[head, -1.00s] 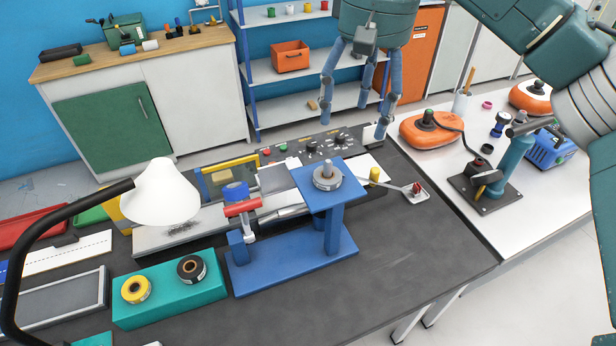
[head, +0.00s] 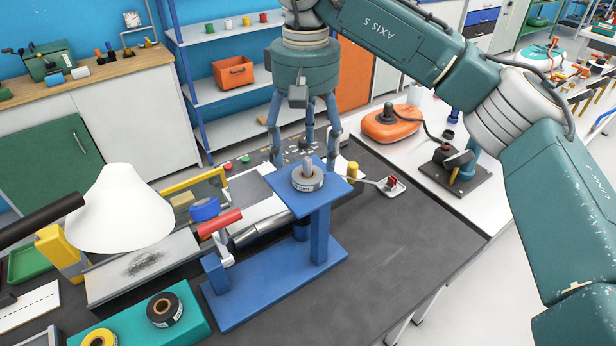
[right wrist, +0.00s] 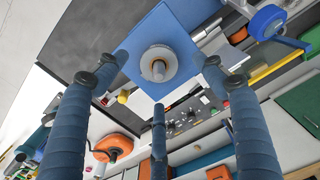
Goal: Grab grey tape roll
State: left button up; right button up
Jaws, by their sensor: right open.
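The grey tape roll (head: 307,178) lies on the square blue top of a blue stand (head: 321,232), around a short upright peg. It also shows in the right wrist view (right wrist: 159,64), on the blue plate with the peg through its middle. My right gripper (head: 306,140) points down just above and behind the roll in the head view, fingers spread and empty. In the right wrist view its fingers (right wrist: 155,80) stand apart around the roll's outline, not touching it as far as I can see. My left gripper is not in view.
A red-handled tool (head: 219,224) and a blue roll (head: 205,209) are beside the stand. A white lamp shade (head: 120,210) hangs at left. A teal block (head: 190,322) holds a black roll (head: 164,309) and a yellow roll.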

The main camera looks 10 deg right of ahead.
aim_at(308, 159)
jog(key=f+p, duration=0.2)
jog(key=f, duration=0.3)
jog(key=shift+d, duration=0.2)
jog(key=shift+f, duration=0.25)
jog(key=c, duration=1)
jog(key=shift+c, duration=1.2)
